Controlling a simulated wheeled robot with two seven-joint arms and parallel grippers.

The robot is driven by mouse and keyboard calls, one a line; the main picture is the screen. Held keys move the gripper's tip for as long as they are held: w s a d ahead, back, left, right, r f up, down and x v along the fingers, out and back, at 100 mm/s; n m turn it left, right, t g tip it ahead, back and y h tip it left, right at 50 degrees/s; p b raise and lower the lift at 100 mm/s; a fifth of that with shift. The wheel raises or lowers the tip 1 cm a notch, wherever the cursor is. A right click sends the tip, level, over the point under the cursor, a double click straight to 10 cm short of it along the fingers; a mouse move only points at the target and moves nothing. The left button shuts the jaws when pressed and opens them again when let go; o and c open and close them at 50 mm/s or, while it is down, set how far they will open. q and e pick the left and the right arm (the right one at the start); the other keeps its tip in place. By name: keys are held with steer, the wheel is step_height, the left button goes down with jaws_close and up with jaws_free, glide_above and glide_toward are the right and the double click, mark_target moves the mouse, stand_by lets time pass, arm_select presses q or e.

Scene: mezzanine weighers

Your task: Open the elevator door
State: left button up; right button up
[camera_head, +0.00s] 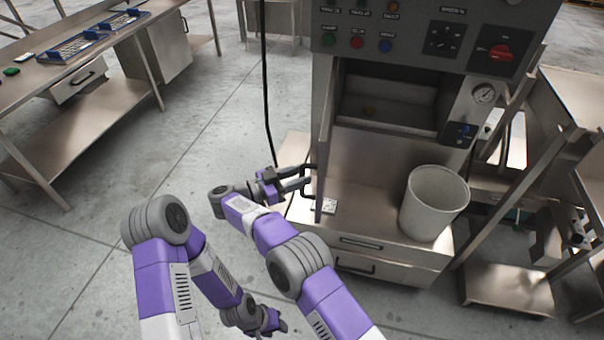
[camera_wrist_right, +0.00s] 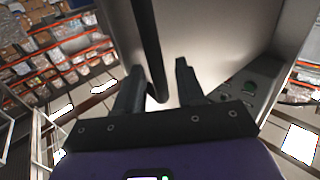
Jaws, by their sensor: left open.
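The elevator door (camera_head: 325,165) is a narrow grey metal panel seen nearly edge-on at the left of the cabinet. It stands swung out, and the cabinet's opening (camera_head: 385,112) shows beside it. A black bar handle (camera_head: 313,181) is on the door's left side. My right gripper (camera_head: 306,178) is at this handle. In the right wrist view the handle (camera_wrist_right: 148,45) runs down between the two spread fingers of my right gripper (camera_wrist_right: 158,88), with a gap to the right finger. My left gripper (camera_head: 282,325) is low at the bottom of the head view, away from the door and empty.
A white bucket (camera_head: 434,204) stands on the cabinet's ledge, right of the door. A small white item (camera_head: 328,206) lies by the door's foot. A control panel (camera_head: 420,35) is above. Steel tables stand left and right; the floor at left is clear.

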steer(key=v, duration=0.6)
steer(key=shift+a, duration=0.1)
stand_by(0.4)
